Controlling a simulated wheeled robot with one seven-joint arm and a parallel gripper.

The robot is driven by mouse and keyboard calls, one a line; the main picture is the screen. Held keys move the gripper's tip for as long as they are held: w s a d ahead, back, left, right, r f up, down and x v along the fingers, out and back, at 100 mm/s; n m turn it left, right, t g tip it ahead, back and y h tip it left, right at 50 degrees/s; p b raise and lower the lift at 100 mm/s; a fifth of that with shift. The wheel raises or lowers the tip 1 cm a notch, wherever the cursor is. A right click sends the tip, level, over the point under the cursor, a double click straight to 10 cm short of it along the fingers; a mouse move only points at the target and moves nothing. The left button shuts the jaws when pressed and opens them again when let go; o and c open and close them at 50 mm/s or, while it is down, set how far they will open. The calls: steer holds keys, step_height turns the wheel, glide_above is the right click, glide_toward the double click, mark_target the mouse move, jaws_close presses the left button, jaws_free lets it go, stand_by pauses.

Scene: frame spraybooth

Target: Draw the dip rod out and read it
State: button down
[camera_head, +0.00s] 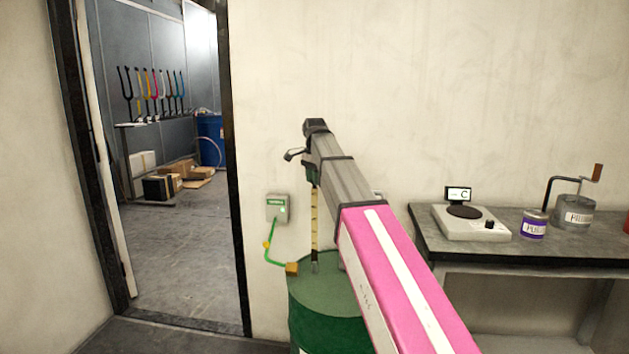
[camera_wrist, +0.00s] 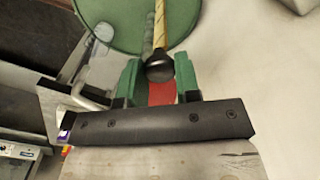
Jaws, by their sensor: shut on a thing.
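The dip rod (camera_head: 314,222) is a thin yellow strip with dark marks, hanging upright below my gripper (camera_head: 314,180). Its grey lower end meets the top of the green drum (camera_head: 326,292) in the head view; I cannot tell whether it is still inside or just clear. In the wrist view the yellow rod (camera_wrist: 161,22) runs toward the drum lid (camera_wrist: 112,22). Its black knob (camera_wrist: 160,68) sits between the green fingers of my gripper (camera_wrist: 159,75), which is shut on it. The marks are too small to read.
The bench (camera_head: 450,245) at right holds a scale (camera_head: 470,222), a purple can (camera_head: 534,224) and a cranked pot (camera_head: 574,212). An open doorway is at left.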

steer(key=c, duration=0.8)
jaws_free()
step_height(320, 180, up, 11)
steer(key=shift+f, duration=0.1)
